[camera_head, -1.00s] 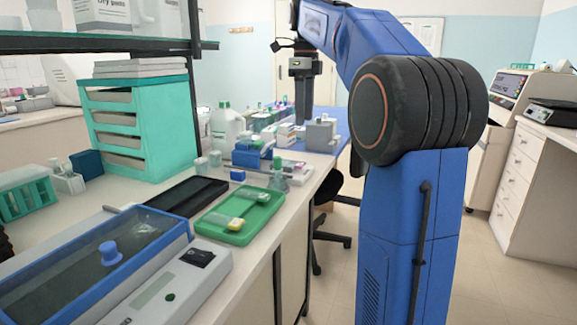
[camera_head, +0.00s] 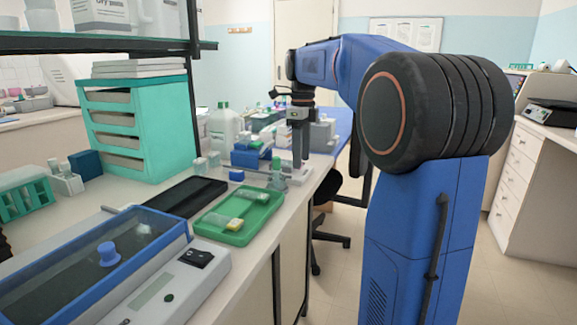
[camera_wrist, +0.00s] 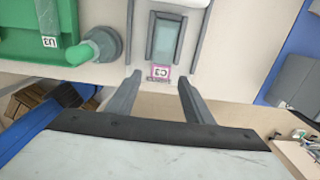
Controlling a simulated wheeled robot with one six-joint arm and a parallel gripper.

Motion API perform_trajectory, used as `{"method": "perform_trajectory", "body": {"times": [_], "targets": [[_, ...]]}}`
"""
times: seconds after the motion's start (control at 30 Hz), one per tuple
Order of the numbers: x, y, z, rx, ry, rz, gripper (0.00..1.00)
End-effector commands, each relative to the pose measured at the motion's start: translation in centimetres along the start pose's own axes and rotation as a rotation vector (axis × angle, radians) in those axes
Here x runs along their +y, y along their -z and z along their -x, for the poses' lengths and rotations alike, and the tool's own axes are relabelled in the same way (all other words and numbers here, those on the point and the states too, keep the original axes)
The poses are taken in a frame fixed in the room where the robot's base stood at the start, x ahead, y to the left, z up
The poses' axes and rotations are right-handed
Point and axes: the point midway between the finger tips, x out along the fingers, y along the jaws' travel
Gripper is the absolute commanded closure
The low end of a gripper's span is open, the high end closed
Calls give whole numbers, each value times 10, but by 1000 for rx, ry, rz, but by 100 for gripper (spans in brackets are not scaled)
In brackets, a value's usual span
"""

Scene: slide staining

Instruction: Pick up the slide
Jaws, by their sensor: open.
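A glass slide (camera_wrist: 164,42) with a pink-edged label reading C3 lies on a small grey holder (camera_wrist: 201,4) in the wrist view, its label end toward me. My gripper (camera_wrist: 160,80) is open and empty; its two fingers point toward the label end, apart from the slide, one toward each side. In the head view my gripper (camera_head: 300,166) hangs fingers down over the bench, just beyond the green tray. The slide itself is too small to make out there.
A green tray (camera_head: 215,231) holds slides with pale and yellow labels. A green-capped flask (camera_head: 276,178) stands close to my gripper; it also shows left of the slide in the wrist view (camera_wrist: 95,47). A black tray (camera_head: 178,196) and blue-framed box (camera_head: 90,265) lie nearer.

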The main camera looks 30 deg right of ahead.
Motion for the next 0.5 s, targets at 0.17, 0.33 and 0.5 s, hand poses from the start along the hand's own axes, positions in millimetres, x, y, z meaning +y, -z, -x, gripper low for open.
{"method": "perform_trajectory", "body": {"times": [0.17,0.33,0.5], "targets": [[0,0,-10,0,0,0,53],[0,0,-11,0,0,0,53],[0,0,-10,0,0,0,87]]}}
